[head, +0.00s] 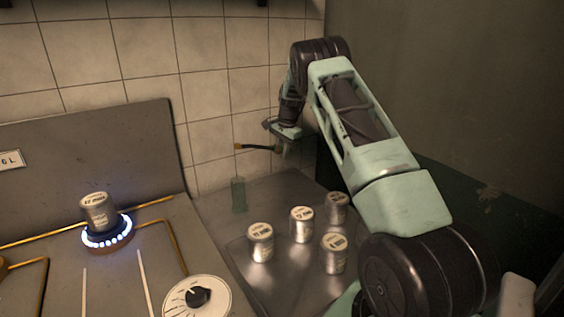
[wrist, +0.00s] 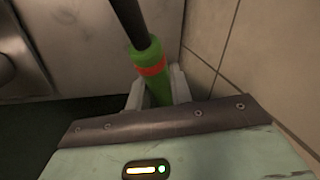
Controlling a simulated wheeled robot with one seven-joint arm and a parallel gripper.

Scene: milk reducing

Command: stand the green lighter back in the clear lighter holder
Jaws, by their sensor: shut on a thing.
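My gripper (wrist: 158,92) is shut on the green lighter (wrist: 148,62), gripping its green body with the red band just beyond the fingers. In the wrist view the lighter's dark rod points away toward the top left. In the head view the lighter (head: 258,147) is held roughly level in the air near the tiled wall, its dark rod pointing left. The clear lighter holder (head: 238,195) is a greenish see-through upright cup on the counter by the wall. It stands below and left of my gripper (head: 284,148), apart from the lighter. The lighter's far end is partly hidden at the gripper.
Several metal cans (head: 301,224) stand on the metal counter (head: 290,277), in front and to the right of the holder. At left, a stove burner (head: 107,236) has a lit flame with a can (head: 96,212) on it.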

